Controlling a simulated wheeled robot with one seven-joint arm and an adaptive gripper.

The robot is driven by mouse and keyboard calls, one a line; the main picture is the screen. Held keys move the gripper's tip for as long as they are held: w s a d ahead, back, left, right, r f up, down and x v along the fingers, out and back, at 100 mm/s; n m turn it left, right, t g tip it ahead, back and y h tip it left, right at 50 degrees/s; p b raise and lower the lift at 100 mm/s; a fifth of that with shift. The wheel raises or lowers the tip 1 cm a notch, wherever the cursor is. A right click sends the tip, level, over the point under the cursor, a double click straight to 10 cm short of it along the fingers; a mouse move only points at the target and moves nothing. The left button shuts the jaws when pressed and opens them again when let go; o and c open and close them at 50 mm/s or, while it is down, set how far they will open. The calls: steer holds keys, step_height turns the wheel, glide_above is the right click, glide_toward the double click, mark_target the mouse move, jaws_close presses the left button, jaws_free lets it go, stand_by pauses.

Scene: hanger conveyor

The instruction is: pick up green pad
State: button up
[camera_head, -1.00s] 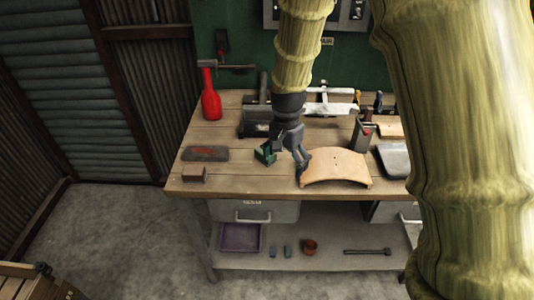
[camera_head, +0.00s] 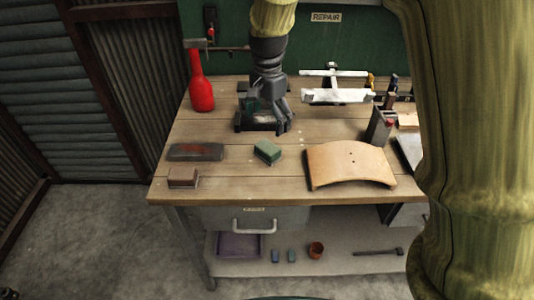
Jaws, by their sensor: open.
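The green pad (camera_head: 267,151) is a small block with a green top, lying on the wooden workbench (camera_head: 230,182) near the middle. My gripper (camera_head: 267,122) is open and empty, above the bench and behind the pad in the picture, apart from it. A dark metal piece (camera_head: 240,118) on the bench behind is partly hidden by my gripper.
A brown block (camera_head: 183,177) and a dark flat block (camera_head: 195,152) lie left of the pad. A curved wooden board (camera_head: 350,164) lies to its right. A red bottle (camera_head: 200,85) stands back left. A grey metal box (camera_head: 380,129) stands right. Bare wood surrounds the pad.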

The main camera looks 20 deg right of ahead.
steer(key=shift+f, duration=0.7)
glide_above(268, 147)
step_height(268, 147, down, 5)
steer(key=shift+d+r+p, duration=0.15)
steer(key=shift+r+p, duration=0.05)
steer(key=shift+p, duration=0.1)
steer(key=shift+f+p, duration=0.85)
steer(key=shift+f, duration=1.9)
steer(key=shift+c, duration=0.2)
steer(key=c, duration=1.1)
steer(key=shift+c, duration=0.2)
steer(key=shift+w+r, duration=0.1)
steer(key=shift+r, duration=0.05)
